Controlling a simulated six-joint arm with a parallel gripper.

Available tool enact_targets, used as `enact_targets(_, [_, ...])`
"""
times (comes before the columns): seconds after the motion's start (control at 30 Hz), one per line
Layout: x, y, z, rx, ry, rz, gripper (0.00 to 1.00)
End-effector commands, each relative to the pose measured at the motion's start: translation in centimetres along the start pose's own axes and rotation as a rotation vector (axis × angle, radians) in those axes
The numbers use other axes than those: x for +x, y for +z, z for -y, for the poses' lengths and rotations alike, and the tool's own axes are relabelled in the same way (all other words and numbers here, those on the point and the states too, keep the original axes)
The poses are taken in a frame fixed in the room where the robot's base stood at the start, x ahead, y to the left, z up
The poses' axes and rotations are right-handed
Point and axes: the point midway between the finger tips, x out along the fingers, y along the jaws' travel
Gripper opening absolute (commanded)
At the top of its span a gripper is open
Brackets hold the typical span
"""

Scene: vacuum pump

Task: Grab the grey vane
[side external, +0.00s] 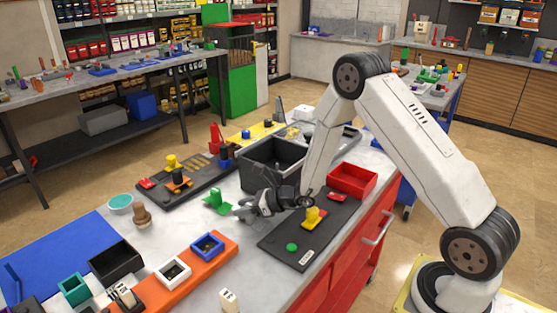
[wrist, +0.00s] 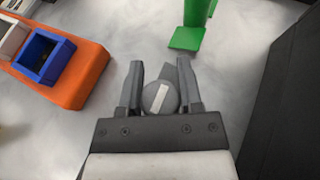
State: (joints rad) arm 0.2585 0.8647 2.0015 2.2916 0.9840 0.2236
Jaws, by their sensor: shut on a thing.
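My gripper (side external: 243,211) reaches left over the pale worktop, beside the black bin. In the wrist view my gripper (wrist: 160,78) has its two dark fingers on either side of the grey vane (wrist: 161,97). The vane shows a round grey body with a white stripe and a flat grey part behind it. The fingers are shut on it. In the side view the vane is hard to tell apart from the dark grey gripper. I cannot tell whether the vane touches the worktop.
A green part (side external: 216,199) stands just beyond my gripper; it also shows in the wrist view (wrist: 190,25). The black bin (side external: 270,165) is close by. An orange tray (side external: 190,272) with a blue box (side external: 207,247) and a dark board (side external: 300,245) with a yellow part (side external: 312,217) flank bare worktop.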

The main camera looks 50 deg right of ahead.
Motion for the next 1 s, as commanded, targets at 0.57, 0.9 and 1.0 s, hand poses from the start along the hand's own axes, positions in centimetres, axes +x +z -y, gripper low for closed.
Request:
enact_targets(0.57, [-3.3, 4.1, -0.8, -0.002, -0.001, 0.003, 0.0])
enact_targets(0.9, [-7.5, 6.6, -2.4, -0.002, -0.002, 0.002, 0.0])
enact_targets(1.0, [-9.1, 6.7, -3.3, -0.001, -0.002, 0.002, 0.0])
